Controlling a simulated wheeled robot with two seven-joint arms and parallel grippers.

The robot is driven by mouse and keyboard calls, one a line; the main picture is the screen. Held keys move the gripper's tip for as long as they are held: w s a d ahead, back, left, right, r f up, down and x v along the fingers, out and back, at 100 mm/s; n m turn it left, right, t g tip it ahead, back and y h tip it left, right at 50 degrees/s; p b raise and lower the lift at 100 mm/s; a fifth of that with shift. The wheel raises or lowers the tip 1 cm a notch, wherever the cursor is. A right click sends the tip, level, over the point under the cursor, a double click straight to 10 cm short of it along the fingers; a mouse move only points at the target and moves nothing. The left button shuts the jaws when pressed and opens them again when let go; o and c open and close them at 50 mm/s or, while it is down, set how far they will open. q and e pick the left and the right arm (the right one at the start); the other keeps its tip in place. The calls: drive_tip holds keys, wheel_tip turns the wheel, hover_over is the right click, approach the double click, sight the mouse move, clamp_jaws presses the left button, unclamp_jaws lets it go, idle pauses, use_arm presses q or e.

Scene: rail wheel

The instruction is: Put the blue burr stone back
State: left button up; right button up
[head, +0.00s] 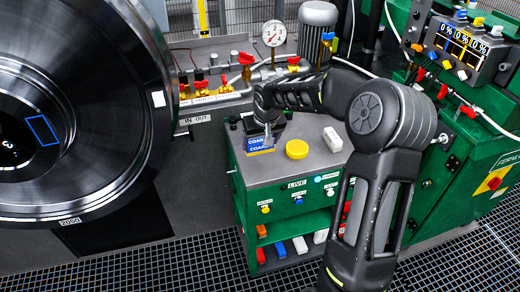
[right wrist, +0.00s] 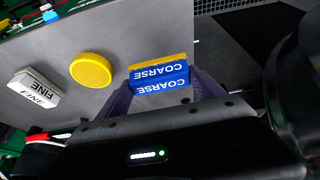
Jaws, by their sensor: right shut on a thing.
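The blue burr stone (head: 256,143) is a small block marked COARSE with a yellow layer along one side. It is at the left of the grey cart top (head: 290,174). In the right wrist view the stone (right wrist: 160,86) sits between the fingers of my right gripper (right wrist: 163,95), which is shut on it. In the head view my right gripper (head: 268,130) points down at the stone, covering part of it. I cannot tell whether the stone touches the surface under it. My left gripper is not in view.
A yellow round tin (head: 297,149) and a white block (head: 333,139), marked FINE in the right wrist view (right wrist: 36,88), stand right of the stone. Coloured blocks (head: 280,250) lie on the cart's lower shelf. The big steel wheel (head: 80,110) is at left; valves and a gauge (head: 274,34) stand behind.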

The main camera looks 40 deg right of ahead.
sight(261, 146)
drive_tip(key=shift+f, duration=1.8)
drive_tip(key=shift+f, duration=0.15)
drive_tip(key=o, duration=1.8)
drive_tip(key=shift+c, duration=0.2)
drive_tip(key=shift+r, duration=0.35)
drive_tip(key=v, duration=1.1)
drive_tip(key=shift+s+r, duration=0.2)
drive_tip(key=shift+r, duration=0.05)
